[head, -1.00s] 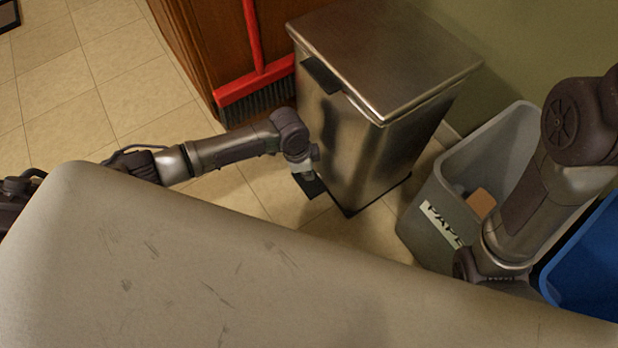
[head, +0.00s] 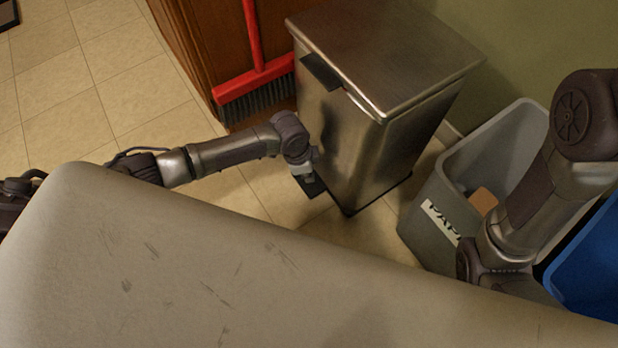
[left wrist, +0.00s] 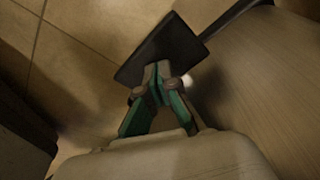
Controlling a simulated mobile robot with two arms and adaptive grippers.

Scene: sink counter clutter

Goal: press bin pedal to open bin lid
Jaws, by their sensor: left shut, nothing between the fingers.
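The metal step bin (head: 350,150) stands upright on the tiles, and its flat lid (head: 385,55) is closed. Its black pedal (head: 317,191) sticks out low at the front. In the left wrist view the pedal (left wrist: 160,48) is a dark square plate on an arm running up to the right. My left gripper (head: 309,180) is shut and empty at the pedal. In the left wrist view its fingertips (left wrist: 158,72) overlap the pedal's near edge; I cannot tell whether they touch it. My right gripper is out of sight.
A red broom (head: 255,80) leans by the wooden cabinet (head: 195,45), left of the bin. A grey paper bin (head: 425,230) and a blue bin (head: 590,270) stand to the right.

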